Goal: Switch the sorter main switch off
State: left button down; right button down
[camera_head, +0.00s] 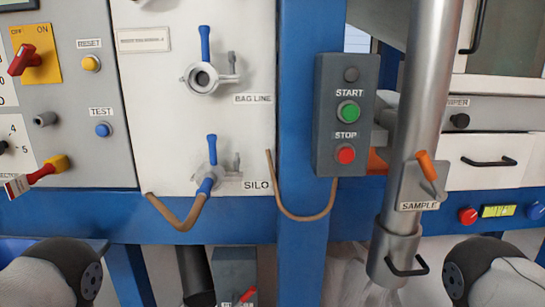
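A red rotary handle (24,60) sits on a yellow plate (45,66) marked OFF and ON, on the grey panel at the upper left. OFF is at the plate's left and ON at its right. The handle slants, with one end toward the lower left; I cannot tell its exact setting. No name for this switch is readable, so I cannot confirm it is the sorter main switch. Parts of my arms show at the bottom left and bottom right corners. Neither gripper is in view, and nothing of mine touches the handle.
A START/STOP box (345,115) is on the blue post. A steel pipe (428,90) with an orange-handled SAMPLE lever (426,165) stands at right.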

aim_at(26, 57)
jog(key=u, duration=1.05)
